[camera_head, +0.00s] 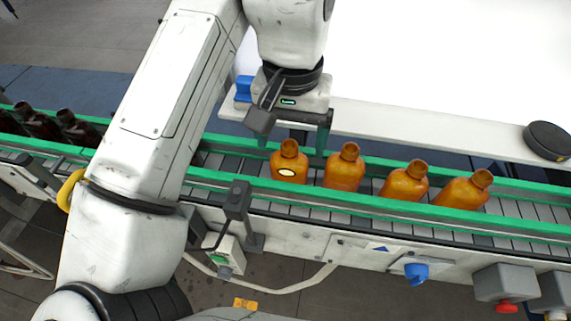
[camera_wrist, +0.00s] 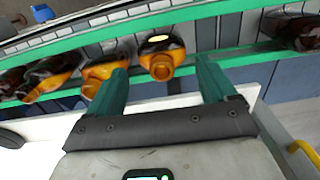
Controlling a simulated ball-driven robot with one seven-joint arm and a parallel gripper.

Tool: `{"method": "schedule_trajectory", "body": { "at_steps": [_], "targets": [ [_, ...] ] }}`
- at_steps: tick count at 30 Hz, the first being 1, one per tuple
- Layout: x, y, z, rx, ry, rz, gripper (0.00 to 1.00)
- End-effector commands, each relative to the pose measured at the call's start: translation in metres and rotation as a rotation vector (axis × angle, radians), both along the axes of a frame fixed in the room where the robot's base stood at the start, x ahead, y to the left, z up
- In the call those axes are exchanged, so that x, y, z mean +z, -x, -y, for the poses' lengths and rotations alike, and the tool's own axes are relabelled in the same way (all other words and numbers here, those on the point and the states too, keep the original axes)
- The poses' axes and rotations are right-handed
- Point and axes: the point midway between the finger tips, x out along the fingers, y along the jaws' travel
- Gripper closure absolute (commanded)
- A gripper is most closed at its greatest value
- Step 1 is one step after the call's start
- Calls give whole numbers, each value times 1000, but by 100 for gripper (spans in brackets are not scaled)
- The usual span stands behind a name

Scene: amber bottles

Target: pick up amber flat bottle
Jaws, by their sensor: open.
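Several amber flat bottles stand in a row on the conveyor. The leftmost in the head view, an amber bottle with a pale oval label (camera_head: 288,165), is right below my gripper (camera_head: 298,143). In the wrist view that bottle (camera_wrist: 162,60) shows between the two green fingers of my open gripper (camera_wrist: 162,70), with its neck toward me; I cannot tell whether they touch it. Other amber bottles (camera_head: 345,168) (camera_head: 405,184) (camera_head: 464,191) stand to its right, some tilted in view. My gripper is empty.
The conveyor has green side rails (camera_head: 420,208) along both edges. Dark brown bottles (camera_head: 78,128) stand farther left on it. A white table (camera_head: 430,70) with a black round object (camera_head: 547,141) lies behind. Control boxes with a blue knob (camera_head: 416,273) and red button (camera_head: 506,306) are in front.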

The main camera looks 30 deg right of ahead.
Motion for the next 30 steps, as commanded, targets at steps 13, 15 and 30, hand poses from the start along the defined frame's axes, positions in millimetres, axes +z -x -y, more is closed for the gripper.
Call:
{"method": "schedule_trajectory", "body": {
  "at_steps": [13,15,30],
  "targets": [
    [-44,-4,-1,1,-1,-2,15],
    [-54,-4,-1,2,-1,-1,15],
    [-66,-4,0,0,-1,1,28]
  ]
}}
